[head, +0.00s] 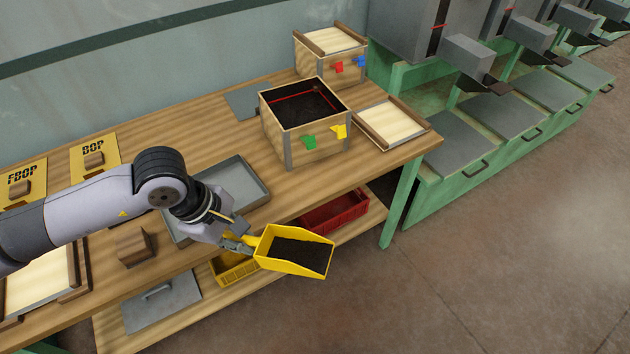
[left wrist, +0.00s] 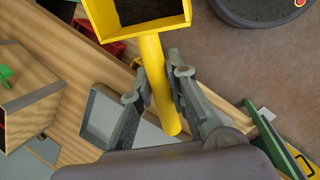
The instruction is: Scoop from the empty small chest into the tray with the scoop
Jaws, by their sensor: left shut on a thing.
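My left gripper (head: 238,243) is shut on the handle of the yellow scoop (head: 267,247), which holds dark granular material. The scoop is in the air in front of the table's front edge. The left wrist view shows the fingers (left wrist: 161,88) around the yellow handle (left wrist: 158,75). The grey metal tray (head: 262,192) lies on the table behind the gripper, partly hidden by my arm. The open wooden chest (head: 312,157) with green and yellow clips holds dark material. A second, lidded chest (head: 318,69) with red and blue clips stands behind it. My right gripper is out of view.
A wooden lid (head: 391,121) lies right of the open chest. A wooden block (head: 132,246) stands on the table left of the tray. Red (head: 338,212) and yellow (head: 232,270) bins sit on the lower shelf. Green-framed machines (head: 480,130) line the right, with open floor in front.

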